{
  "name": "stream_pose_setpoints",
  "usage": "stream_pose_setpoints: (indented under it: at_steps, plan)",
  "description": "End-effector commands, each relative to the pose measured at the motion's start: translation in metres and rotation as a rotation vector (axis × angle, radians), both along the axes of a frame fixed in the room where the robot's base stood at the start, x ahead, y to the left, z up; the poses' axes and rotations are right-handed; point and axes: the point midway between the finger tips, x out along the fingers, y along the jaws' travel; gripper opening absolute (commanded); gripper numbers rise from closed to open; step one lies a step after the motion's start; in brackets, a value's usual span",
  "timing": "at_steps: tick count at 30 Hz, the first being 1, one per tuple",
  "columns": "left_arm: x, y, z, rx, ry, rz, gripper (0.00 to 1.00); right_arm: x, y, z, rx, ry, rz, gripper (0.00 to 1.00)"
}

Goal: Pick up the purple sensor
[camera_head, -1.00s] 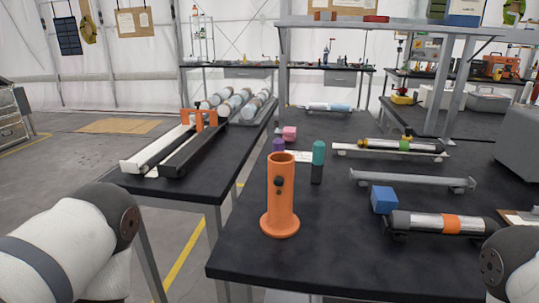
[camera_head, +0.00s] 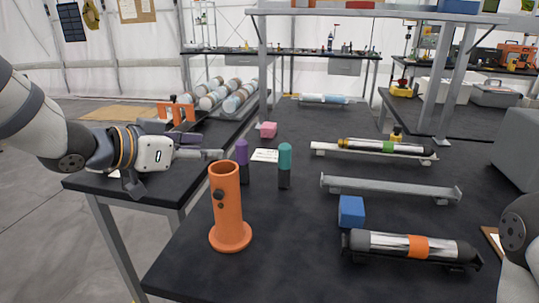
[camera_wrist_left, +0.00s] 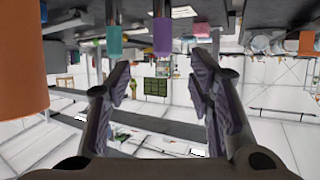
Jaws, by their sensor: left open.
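The purple sensor (camera_head: 242,152) has a purple top on a dark base and stands upright on the near black table, just behind the orange tube holder. It also shows in the left wrist view (camera_wrist_left: 162,36), which is upside down, at the top between my finger lines. My left gripper (camera_head: 208,148) reaches in from the left, a little left of the purple sensor. Its fingers (camera_wrist_left: 160,82) are apart with nothing between them. The right gripper is out of view; only part of my right arm shows at the right edge.
The orange holder (camera_head: 227,210) stands in front of the purple sensor. A teal-topped sensor (camera_head: 285,158) stands close to its right, and a pink block (camera_head: 268,129) lies behind. A blue block (camera_head: 351,211) and metal tubes lie further right. A gap separates the two tables.

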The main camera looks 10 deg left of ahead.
Motion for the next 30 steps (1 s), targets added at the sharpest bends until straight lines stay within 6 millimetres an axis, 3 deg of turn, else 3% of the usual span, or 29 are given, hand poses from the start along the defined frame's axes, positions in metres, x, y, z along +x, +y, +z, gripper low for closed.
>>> stream_pose_setpoints:
  at_steps: [5,14,22,30]
  plan:
    - [0.008,-0.005,-0.005,0.002,0.001,0.0,0.48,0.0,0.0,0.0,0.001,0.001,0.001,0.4]
    - [0.054,-0.03,-0.026,0.002,0.0,-0.002,0.48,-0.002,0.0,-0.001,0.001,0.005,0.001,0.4]
    - [0.095,-0.046,-0.051,0.002,0.008,-0.001,0.48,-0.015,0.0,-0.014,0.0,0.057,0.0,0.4]
    - [0.1,-0.049,-0.046,0.0,-0.001,0.0,0.48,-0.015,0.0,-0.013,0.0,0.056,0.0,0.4]
